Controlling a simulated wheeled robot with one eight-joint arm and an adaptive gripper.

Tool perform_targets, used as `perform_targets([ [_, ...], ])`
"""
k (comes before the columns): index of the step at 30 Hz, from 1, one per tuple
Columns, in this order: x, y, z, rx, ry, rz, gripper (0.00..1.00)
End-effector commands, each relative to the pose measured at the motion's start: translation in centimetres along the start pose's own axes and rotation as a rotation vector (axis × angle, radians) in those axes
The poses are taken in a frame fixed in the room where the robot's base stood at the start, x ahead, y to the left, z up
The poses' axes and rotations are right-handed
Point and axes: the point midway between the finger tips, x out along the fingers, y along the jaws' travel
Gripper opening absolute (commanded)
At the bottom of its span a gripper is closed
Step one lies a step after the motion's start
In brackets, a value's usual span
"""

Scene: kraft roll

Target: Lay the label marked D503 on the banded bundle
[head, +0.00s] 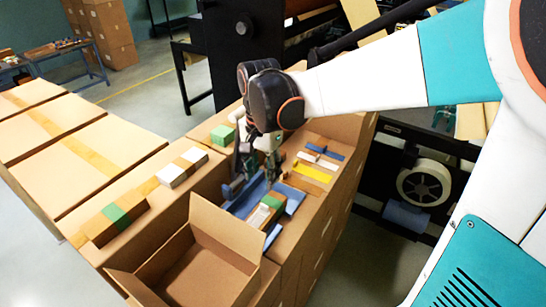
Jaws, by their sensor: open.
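My gripper (256,172) points down over the cartons, its open fingers above the far part of a blue tray (236,207). I see nothing held between them, though the view there is small and dark. A tan bundle with green and white parts (267,211) lies at the near right of the tray. A brown block with a green band (114,217) and a white block with a tan band (182,167) lie to the left. Flat pieces lie right of the gripper: a yellow one (312,173), blue ones (327,150) and a whitish-red one (318,160). No D503 marking is readable.
An open empty carton (205,272) stands in front of the tray. A green block (222,134) sits behind, left of the gripper. Closed taped cartons (85,160) fill the left. Dark machinery (420,180) stands at the right, behind my arm.

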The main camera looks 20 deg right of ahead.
Motion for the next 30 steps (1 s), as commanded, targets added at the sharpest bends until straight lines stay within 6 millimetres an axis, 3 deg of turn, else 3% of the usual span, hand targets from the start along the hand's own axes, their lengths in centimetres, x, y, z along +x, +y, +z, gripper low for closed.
perform_targets([
  [5, -1.5, 1.7, 1.2, -0.102, 0.039, -0.052, 0.42],
  [15, -4.3, 6.5, 4.5, -0.499, 0.244, -0.213, 0.42],
  [24, -4.6, 10.0, 6.9, -0.817, 0.466, -0.287, 0.42],
  [30, -4.4, 11.0, 7.5, -0.924, 0.553, -0.297, 0.42],
])
